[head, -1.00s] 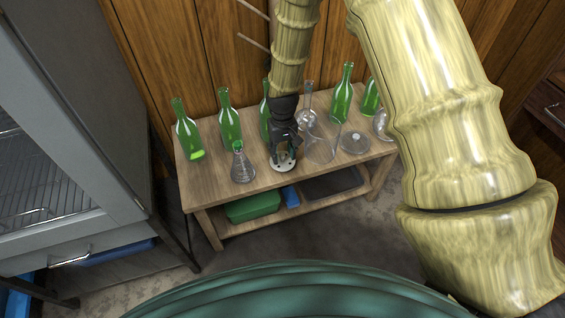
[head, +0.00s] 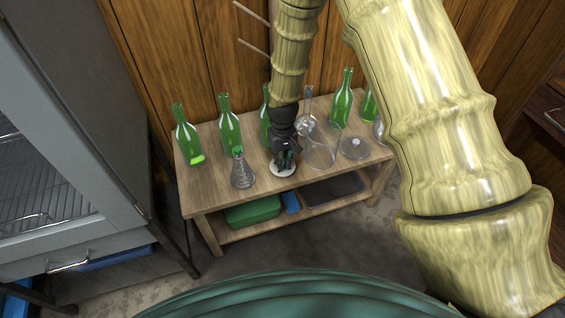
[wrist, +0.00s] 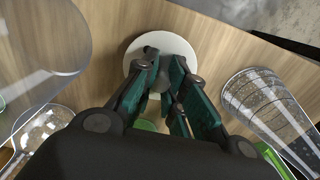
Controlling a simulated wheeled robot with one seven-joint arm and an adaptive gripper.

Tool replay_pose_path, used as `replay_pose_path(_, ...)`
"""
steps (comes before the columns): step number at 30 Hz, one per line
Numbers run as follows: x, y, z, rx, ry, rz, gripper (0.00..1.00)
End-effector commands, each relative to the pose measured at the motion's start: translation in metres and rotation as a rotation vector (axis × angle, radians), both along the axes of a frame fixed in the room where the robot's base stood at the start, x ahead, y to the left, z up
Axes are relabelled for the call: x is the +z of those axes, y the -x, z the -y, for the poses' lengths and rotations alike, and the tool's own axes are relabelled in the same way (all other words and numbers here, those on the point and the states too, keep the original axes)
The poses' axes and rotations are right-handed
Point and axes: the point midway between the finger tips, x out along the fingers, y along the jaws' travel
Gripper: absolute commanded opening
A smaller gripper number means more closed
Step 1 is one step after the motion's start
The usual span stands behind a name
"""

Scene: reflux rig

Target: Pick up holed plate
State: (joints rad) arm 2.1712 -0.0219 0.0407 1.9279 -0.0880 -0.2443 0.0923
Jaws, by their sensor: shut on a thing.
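The holed plate (head: 281,173) is a small white disc near the front edge of the wooden table, between the conical flask and a clear glass vessel. It also shows in the wrist view (wrist: 162,41), below and around my fingertips. My gripper (head: 284,161) points down over the plate and is shut on it. In the wrist view my gripper's dark green fingers (wrist: 168,82) are close together, in front of the plate's middle. They hide the plate's holes and the exact grip. I cannot tell whether the plate touches the tabletop.
The wooden table (head: 215,189) carries several green bottles (head: 229,130) at the back. A conical flask (head: 242,174) stands close left, a clear glass vessel (head: 319,154) close right, and a clear disc (head: 353,148) beyond. A green box (head: 252,211) sits on the shelf below.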

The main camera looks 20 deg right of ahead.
Motion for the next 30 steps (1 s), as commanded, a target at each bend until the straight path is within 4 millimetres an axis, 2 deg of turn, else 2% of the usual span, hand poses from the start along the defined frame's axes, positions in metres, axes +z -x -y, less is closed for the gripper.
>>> replay_pose_path(5, 0.017, 0.000, 0.000, 0.000, 0.000, 0.000, 0.00)
replay_pose_path(9, 0.040, -0.001, 0.000, 0.000, 0.000, 0.003, 0.00)
replay_pose_path(24, 0.046, 0.113, -0.023, 0.001, 0.001, -0.002, 0.00)
replay_pose_path(30, 0.048, 0.142, -0.029, 0.001, 0.000, -0.001, 0.00)
